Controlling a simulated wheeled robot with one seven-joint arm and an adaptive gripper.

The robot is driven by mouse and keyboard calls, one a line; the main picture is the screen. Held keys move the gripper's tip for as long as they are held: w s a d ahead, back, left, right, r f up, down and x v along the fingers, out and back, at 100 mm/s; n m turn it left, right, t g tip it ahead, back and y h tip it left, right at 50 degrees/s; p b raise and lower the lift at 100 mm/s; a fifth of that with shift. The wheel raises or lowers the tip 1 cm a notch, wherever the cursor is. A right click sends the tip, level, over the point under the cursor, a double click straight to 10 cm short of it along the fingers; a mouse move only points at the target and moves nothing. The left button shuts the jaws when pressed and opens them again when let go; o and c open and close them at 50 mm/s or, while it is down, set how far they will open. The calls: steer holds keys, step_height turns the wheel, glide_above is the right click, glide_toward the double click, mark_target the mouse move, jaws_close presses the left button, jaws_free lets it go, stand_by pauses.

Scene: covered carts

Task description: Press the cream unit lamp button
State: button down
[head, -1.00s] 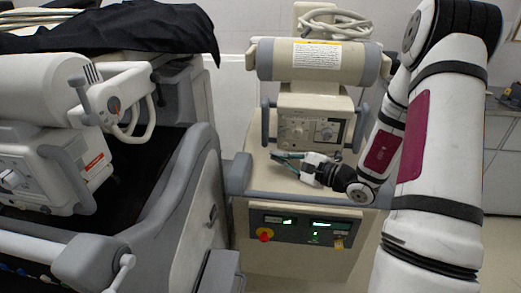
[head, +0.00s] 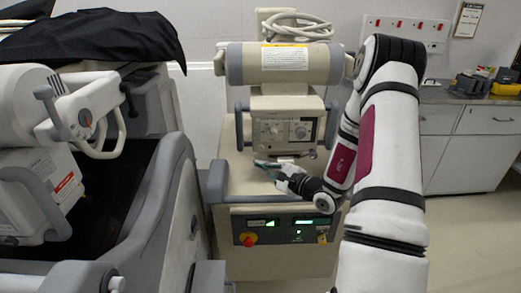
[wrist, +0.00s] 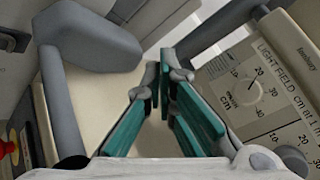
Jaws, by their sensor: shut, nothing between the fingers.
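The cream unit (head: 238,180) stands in the middle of the head view, with a boxy head that carries a control panel (head: 285,132) with dials. In the wrist view the panel (wrist: 262,88) is on the right, tilted, with a dial (wrist: 241,92) and light-field print. I cannot pick out the lamp button for certain in either view. My gripper (head: 260,165) is shut and empty, with teal finger pads, above the unit's top deck and below and left of the panel. Its fingertips (wrist: 163,68) are apart from the panel in the wrist view.
A white unit (head: 38,180) under a black cover (head: 110,35) stands close on the left. A lower panel (head: 285,229) with green displays and a red knob is on the cream unit's front. A counter (head: 470,120) stands at the right, with open floor before it.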

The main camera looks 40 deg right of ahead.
steer(key=w+d+b, duration=0.1)
steer(key=w+d, duration=0.3)
steer(key=w, duration=0.2)
steer(key=shift+b, duration=0.4)
stand_by(1.2)
steer(key=shift+w+d+b, duration=0.25)
steer(key=shift+w+b, duration=0.05)
steer(key=shift+b, duration=0.05)
steer(key=shift+w+d, duration=0.25)
steer(key=shift+w, duration=0.1)
stand_by(0.8)
steer(key=shift+s, duration=0.1)
steer(key=shift+s+a, duration=0.5)
steer(key=shift+s, duration=0.1)
steer(key=shift+s+a, duration=0.7)
steer(key=shift+s, duration=0.35)
steer(key=shift+s+a, duration=0.7)
steer(key=shift+s, duration=0.35)
